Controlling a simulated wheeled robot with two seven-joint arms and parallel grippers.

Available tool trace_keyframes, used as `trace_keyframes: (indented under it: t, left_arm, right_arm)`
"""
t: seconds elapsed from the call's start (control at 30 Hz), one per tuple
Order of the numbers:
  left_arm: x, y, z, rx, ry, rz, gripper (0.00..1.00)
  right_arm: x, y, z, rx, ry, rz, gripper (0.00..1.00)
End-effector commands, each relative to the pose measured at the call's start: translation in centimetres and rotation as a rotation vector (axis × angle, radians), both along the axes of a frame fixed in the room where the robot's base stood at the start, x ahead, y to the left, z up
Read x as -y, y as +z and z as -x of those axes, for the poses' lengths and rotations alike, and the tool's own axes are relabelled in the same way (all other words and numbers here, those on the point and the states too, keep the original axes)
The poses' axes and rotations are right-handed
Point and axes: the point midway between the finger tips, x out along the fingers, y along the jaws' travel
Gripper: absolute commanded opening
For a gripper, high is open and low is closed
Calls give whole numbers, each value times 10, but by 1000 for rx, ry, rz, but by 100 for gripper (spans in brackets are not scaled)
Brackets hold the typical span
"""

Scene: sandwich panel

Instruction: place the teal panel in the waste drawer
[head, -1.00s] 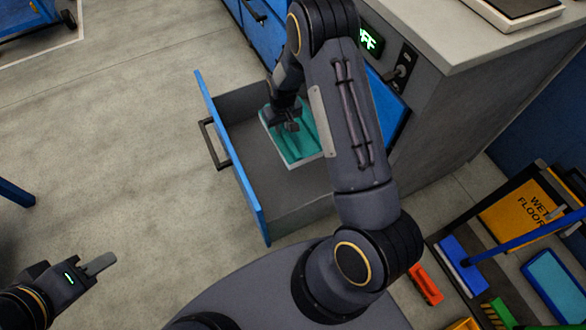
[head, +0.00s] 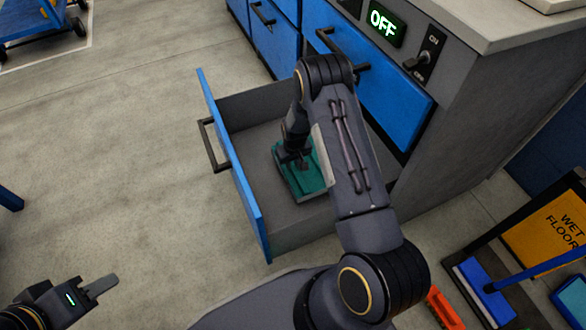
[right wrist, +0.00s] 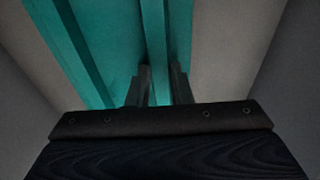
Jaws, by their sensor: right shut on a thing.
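The teal panel (head: 309,186) is inside the open waste drawer (head: 228,148), low over or on its grey floor; I cannot tell whether it touches the bottom. My right gripper (head: 293,158) reaches down into the drawer and is shut on the panel. In the right wrist view, its two fingers (right wrist: 160,88) close on a raised teal rib of the panel (right wrist: 105,45). The forearm hides the panel's right part in the head view. My left gripper (head: 101,287) is at the lower left over bare floor, away from the drawer, and its finger opening cannot be made out.
The drawer's blue front with its black handle (head: 213,145) juts into the room from a grey cabinet. A lit OFF display (head: 383,23) and a switch (head: 425,53) are above. A cart with a wet floor sign (head: 560,228) stands at right.

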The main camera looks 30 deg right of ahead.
Motion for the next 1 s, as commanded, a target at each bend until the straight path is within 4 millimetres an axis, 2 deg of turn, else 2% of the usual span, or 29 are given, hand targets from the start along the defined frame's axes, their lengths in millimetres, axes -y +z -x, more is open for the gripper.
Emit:
trace_keyframes:
  t: [0.03, 0.13, 0.5, 0.53, 0.67, 1.0]
  left_arm:
    - [0, -7, 0, 0, 0, 0, 36]
    - [0, -12, 0, 0, 0, 0, 36]
    - [0, -15, 0, 0, 0, 0, 36]
    - [0, -13, 0, 0, 0, 0, 36]
    - [0, -13, 0, 0, 0, 0, 36]
    - [0, -9, 0, 0, 0, 0, 36]
  right_arm:
    - [0, -12, 0, -2, 0, 0, 0]
    - [0, -25, 0, -1, 1, 0, 0]
    - [0, -29, 0, 0, 0, 0, 0]
    - [0, -28, 0, -1, 0, 0, 23]
    - [0, -28, 0, -1, 0, 0, 40]
    - [0, -24, 0, -1, 0, 0, 41]
